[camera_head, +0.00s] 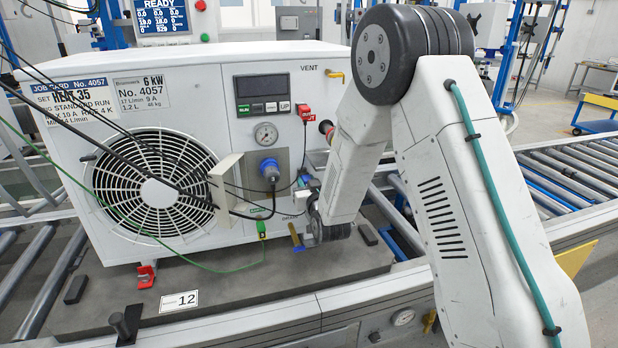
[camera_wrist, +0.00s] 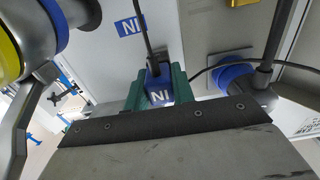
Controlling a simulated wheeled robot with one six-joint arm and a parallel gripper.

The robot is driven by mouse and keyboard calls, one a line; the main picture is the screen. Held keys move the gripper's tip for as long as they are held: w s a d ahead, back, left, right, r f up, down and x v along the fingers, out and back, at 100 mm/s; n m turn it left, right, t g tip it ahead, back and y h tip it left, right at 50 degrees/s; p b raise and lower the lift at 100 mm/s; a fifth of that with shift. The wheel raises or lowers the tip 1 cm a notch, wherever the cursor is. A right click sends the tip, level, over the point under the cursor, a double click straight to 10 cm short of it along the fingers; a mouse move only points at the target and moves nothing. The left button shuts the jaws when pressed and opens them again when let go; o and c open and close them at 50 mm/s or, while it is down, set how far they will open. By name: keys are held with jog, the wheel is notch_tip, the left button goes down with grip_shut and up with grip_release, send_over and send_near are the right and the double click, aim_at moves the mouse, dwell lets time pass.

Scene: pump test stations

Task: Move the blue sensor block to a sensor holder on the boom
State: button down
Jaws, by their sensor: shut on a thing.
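A dark cable runs up from the block. The block is close to a pale panel with a matching blue "NI" label (camera_wrist: 131,27); whether it touches the panel cannot be told. In the head view, my arm reaches down to the right side of the white pump unit (camera_head: 200,85), and its wrist hides most of the gripper. I cannot make out the boom's sensor holders.
A blue round plug (camera_head: 270,168) with a black cable sits on the unit's front, and it shows close by in the wrist view (camera_wrist: 233,75). A green cable with a green plug (camera_head: 261,229) hangs below it. Roller conveyors (camera_head: 575,175) lie to the right.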

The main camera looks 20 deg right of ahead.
jog(key=shift+s, duration=2.1)
